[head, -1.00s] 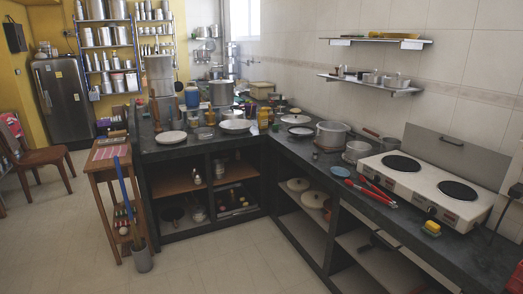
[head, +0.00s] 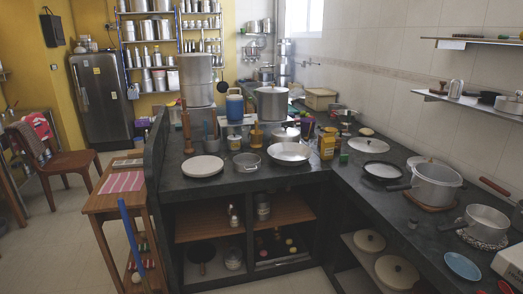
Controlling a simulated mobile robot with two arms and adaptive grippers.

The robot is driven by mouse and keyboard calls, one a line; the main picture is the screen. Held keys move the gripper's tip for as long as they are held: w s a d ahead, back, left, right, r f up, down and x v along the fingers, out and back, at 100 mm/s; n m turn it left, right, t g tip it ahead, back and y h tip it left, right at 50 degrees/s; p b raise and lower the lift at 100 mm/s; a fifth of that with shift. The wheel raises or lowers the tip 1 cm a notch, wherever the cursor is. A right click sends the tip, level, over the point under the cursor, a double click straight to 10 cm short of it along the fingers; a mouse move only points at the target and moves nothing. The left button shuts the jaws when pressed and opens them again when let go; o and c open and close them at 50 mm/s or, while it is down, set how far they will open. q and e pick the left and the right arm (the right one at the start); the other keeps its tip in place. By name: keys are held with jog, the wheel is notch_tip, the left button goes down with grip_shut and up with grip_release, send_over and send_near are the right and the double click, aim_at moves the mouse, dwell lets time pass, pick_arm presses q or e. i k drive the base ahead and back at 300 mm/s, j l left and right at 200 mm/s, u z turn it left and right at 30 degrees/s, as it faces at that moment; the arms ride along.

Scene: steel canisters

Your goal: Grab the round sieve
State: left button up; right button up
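I cannot pick out a round sieve with certainty. A small round metal vessel (head: 247,163) and a wider shallow metal bowl (head: 290,153) sit near the front edge of the dark counter (head: 240,183). Whether either one has a mesh is too small to tell. A dark pan-like utensil (head: 221,91) hangs beside the wall shelf at the back. Neither of my grippers shows in the head view.
A white plate (head: 202,166) and several tall pots crowd the counter. A large pot (head: 436,184) and a saucepan (head: 485,222) stand on the right-hand counter. A small wooden table (head: 112,203) and a chair (head: 66,162) stand at left, with open floor nearby.

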aim_at(246, 162)
jog(key=i, duration=1.85)
